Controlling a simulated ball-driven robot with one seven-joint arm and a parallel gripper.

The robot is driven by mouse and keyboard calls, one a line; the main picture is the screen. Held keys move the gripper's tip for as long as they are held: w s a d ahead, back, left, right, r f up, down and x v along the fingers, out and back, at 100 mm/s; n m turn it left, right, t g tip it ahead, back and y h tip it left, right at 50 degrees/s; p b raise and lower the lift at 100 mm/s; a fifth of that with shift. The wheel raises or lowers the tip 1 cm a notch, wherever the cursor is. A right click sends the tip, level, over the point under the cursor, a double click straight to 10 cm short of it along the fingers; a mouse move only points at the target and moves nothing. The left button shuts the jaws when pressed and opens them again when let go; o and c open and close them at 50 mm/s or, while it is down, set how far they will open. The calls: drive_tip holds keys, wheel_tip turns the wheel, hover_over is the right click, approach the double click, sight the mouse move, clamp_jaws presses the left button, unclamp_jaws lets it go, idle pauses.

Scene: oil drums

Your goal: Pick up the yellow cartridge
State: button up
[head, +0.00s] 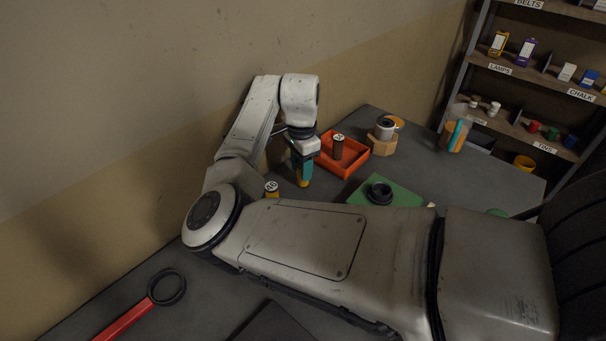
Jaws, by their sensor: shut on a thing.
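My gripper (302,167) points down over the dark table, left of the orange tray. It is shut on the yellow cartridge (304,183), whose lower end shows below the fingers. Whether this end touches the table is hard to tell. A second, yellowish cylinder (271,189) with a pale marked top stands to the left, partly hidden behind my arm.
A green mat (408,193) bears a black ring (379,193). A red-handled ring tool (137,312) lies front left. Labelled shelves (500,68) stand back right.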

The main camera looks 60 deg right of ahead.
drive_tip(key=shift+c, duration=0.5)
drive_tip(key=shift+r, duration=0.15)
